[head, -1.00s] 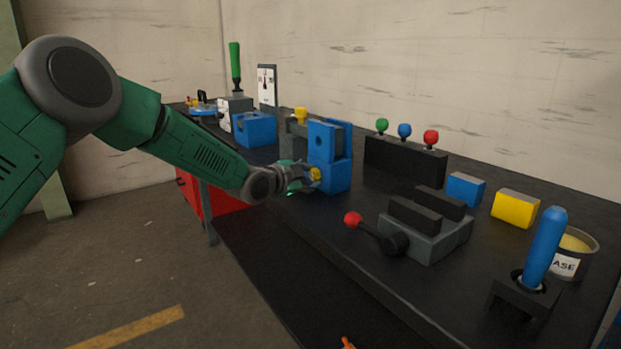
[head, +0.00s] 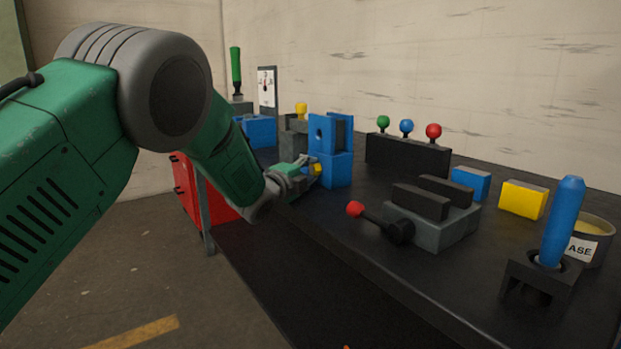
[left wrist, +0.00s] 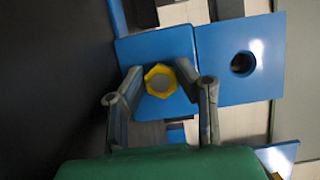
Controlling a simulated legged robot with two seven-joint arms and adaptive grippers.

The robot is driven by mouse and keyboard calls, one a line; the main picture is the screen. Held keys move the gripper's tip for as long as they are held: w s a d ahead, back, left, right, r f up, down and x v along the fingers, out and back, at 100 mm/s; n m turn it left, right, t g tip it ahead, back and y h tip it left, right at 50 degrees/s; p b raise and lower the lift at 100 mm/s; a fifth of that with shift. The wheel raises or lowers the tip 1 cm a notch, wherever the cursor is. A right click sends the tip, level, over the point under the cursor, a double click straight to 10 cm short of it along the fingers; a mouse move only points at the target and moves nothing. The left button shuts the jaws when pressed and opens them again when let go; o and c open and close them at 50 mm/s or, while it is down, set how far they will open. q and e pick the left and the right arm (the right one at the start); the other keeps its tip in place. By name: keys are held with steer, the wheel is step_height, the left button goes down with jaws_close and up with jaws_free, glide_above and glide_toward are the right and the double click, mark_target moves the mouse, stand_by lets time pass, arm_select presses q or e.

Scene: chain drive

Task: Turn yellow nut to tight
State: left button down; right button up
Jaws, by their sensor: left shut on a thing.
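The yellow nut (head: 318,169) sits on the near side of the blue block fixture (head: 336,172) at the bench's left part. In the left wrist view the nut (left wrist: 160,81) shows as a yellow hexagon with a grey round centre, against a blue face (left wrist: 240,90) with a dark hole beside it. My left gripper (head: 309,168) reaches in from the left and is shut on the nut. In the left wrist view its two fingers (left wrist: 160,76) lie on either side of the nut. My right gripper is out of view.
A grey vise (head: 435,222) with a red-knobbed handle (head: 356,209) stands to the right. Behind are a black box with coloured knobs (head: 407,154), blue (head: 470,183) and yellow (head: 522,199) blocks. A blue handle (head: 562,222) and tin (head: 590,241) stand front right.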

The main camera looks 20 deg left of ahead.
arm_select(q)
steer(key=shift+s+d+f, duration=0.1)
steer(key=shift+s+f, duration=0.05)
steer(key=shift+f, duration=0.2)
steer(key=c, duration=1.2)
jaws_free()
steer(key=shift+s, duration=0.1)
